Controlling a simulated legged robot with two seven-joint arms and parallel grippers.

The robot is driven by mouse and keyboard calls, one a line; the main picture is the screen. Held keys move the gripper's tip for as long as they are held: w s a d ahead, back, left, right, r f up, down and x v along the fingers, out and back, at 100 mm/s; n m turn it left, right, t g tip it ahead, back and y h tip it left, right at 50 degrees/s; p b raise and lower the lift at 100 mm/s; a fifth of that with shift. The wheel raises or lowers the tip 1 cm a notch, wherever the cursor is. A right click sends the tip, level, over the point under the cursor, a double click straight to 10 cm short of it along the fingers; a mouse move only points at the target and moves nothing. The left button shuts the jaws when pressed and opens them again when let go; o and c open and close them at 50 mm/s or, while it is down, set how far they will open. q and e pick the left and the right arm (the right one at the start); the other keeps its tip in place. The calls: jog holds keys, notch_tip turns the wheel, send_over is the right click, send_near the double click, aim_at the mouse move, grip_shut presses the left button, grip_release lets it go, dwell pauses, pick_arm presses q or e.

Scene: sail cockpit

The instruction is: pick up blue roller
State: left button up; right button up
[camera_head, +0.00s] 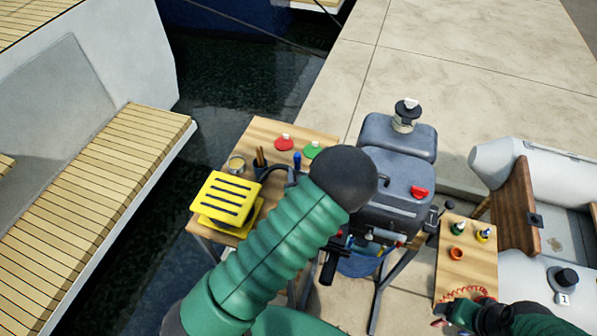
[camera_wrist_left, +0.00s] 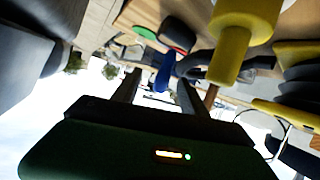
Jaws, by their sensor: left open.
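The blue roller (camera_head: 297,160) is a small blue upright piece on the wooden table (camera_head: 262,133), just below the red and green lids. In the left wrist view the blue roller (camera_wrist_left: 165,73) shows beyond and between the two fingertips of my left gripper (camera_wrist_left: 157,88), which is open and empty. I cannot tell how far apart they are. In the head view my green arm and its black joint hide most of the left gripper. My right arm (camera_head: 480,315) shows at the lower right; its jaws cannot be made out.
A yellow slotted box (camera_head: 226,197), a small cup (camera_head: 236,164), a red lid (camera_head: 284,143) and a green lid (camera_head: 312,150) are on the table. A yellow cylinder (camera_wrist_left: 232,50) stands close in the left wrist view.

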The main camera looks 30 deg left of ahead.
aim_at(300, 161)
pick_arm(q)
jog(key=w+a, duration=0.2)
jog(key=w+a+f+p, duration=0.1)
jog(key=w+a, duration=0.1)
jog(key=a, duration=0.1)
jog(key=shift+f, duration=0.1)
jog(key=shift+w+a+f, duration=0.25)
jog(key=shift+a, duration=0.05)
jog(key=shift+d+r, duration=0.2)
jog(key=shift+d, duration=0.3)
jog(key=c, duration=0.3)
jog(key=shift+s+d+r, duration=0.1)
jog(key=shift+d+r, duration=0.1)
jog(key=shift+d, duration=0.25)
jog(key=c, duration=0.5)
jog(key=shift+c, duration=1.2)
jog(key=shift+a+f, duration=0.1)
jog(key=shift+a, duration=0.05)
grip_shut()
jog(key=shift+a, duration=0.4)
pick_arm(e)
jog(key=shift+s+a+r, duration=0.15)
jog(key=shift+a+r, duration=0.05)
jog(key=shift+r, duration=0.45)
